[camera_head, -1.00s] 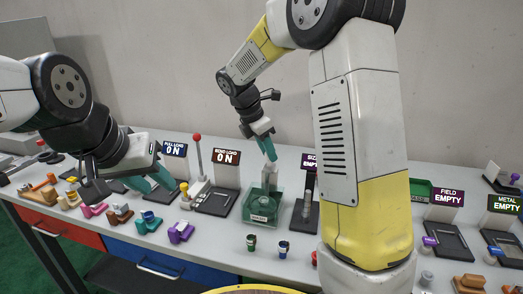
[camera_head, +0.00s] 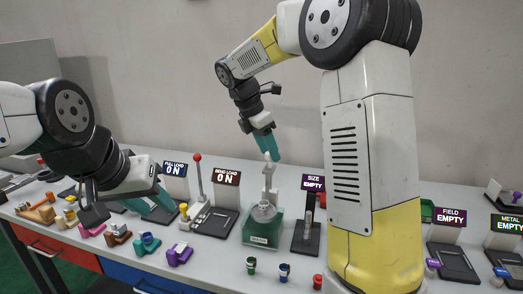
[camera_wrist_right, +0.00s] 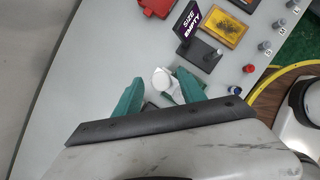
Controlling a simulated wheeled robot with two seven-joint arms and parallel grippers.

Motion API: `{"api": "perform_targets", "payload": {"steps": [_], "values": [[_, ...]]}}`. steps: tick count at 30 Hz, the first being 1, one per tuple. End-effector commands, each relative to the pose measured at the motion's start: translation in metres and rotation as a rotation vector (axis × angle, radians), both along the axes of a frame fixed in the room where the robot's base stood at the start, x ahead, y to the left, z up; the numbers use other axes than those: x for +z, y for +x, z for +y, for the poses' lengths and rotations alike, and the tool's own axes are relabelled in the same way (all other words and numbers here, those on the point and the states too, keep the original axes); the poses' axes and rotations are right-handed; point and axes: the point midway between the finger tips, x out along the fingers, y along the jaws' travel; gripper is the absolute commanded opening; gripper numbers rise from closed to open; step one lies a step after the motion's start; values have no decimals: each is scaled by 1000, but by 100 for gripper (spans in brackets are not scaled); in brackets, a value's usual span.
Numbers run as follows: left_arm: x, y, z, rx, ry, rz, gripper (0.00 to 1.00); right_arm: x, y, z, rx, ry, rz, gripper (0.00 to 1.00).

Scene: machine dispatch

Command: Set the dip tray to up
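The dip tray station is a translucent green tank (camera_head: 262,238) on the table in the head view, with a pale post (camera_head: 269,182) rising behind it. A clear round dish (camera_head: 264,211) sits high at the tank's top. My right gripper (camera_head: 271,158) points down at the top of the post. In the right wrist view its teal fingers (camera_wrist_right: 160,88) stand apart on either side of a white knob (camera_wrist_right: 164,80), with a gap visible on the left. My left gripper (camera_head: 160,208) hangs over the table's left part; its finger opening is unclear.
Signs for FULL LOAD (camera_head: 175,169), a second load (camera_head: 227,178) and SIZE (camera_head: 314,183) stand nearby. A red-knobbed lever (camera_head: 198,177) is left of the tank. Small cylinders (camera_head: 251,266) and coloured blocks (camera_head: 179,254) line the front. My right arm hides the table right of SIZE.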

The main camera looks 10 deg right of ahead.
Motion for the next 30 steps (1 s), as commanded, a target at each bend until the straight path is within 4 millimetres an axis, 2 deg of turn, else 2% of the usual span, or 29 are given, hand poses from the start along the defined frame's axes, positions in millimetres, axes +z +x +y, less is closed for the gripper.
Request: {"api": "perform_targets", "payload": {"steps": [7,15,19,23,30], "values": [[0,0,0,0,0,0,36,8,-1,3,0,0,1,48],[0,0,0,0,0,0,36,50,-8,20,1,2,-2,48],[0,0,0,0,0,0,36,65,-10,25,0,0,-1,48],[0,0,0,0,0,0,36,71,-12,27,0,0,0,48],[0,0,0,0,0,0,36,72,-12,28,0,0,1,48]]}}
